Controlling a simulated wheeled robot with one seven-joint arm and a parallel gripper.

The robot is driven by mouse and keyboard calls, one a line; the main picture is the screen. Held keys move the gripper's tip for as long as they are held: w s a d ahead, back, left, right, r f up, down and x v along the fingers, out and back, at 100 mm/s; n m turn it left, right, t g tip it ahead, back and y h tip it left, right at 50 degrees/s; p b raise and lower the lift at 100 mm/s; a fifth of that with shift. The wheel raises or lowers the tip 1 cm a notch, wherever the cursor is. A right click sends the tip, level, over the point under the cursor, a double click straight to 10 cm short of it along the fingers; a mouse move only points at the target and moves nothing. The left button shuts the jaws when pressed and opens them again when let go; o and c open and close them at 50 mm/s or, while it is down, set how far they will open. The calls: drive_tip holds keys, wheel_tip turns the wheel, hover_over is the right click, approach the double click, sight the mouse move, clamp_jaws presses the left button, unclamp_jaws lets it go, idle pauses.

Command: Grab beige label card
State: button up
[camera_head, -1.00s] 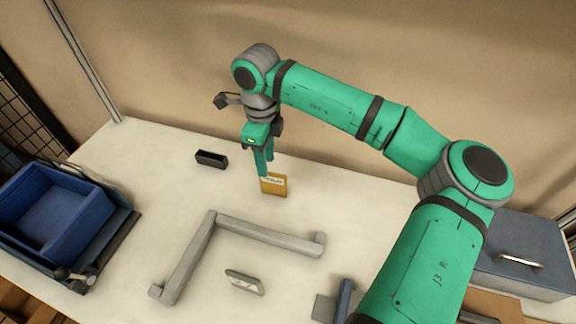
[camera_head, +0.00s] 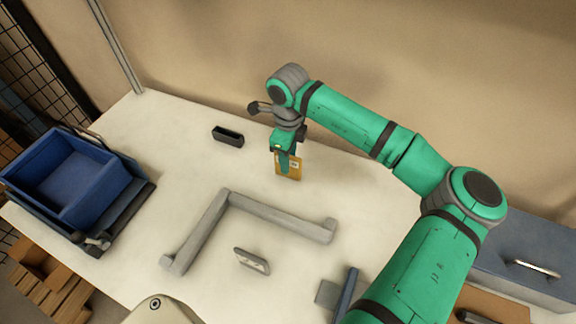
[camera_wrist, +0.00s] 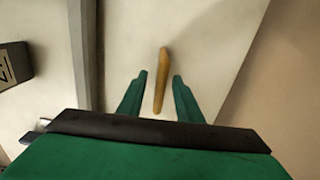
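The beige label card (camera_head: 295,172) is a small yellow-tan card standing upright on the pale table, with a whitish label near its top. My gripper (camera_head: 286,168) is at the card from above, and its green fingers cover part of it in the head view. In the wrist view the card (camera_wrist: 161,80) shows edge-on as a thin tan strip. It lies between the two spread fingers of my gripper (camera_wrist: 160,76), with a gap visible on each side. The fingers are open and do not appear to touch it.
A small black open box (camera_head: 228,137) stands left of the card. A grey angled rail (camera_head: 275,215) and a small grey plate (camera_head: 251,261) lie nearer. A blue bin (camera_head: 75,180) is at the left, a grey-blue case (camera_head: 530,262) at the right.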

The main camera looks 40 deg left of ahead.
drive_tip(key=shift+f, duration=0.55)
clamp_jaws()
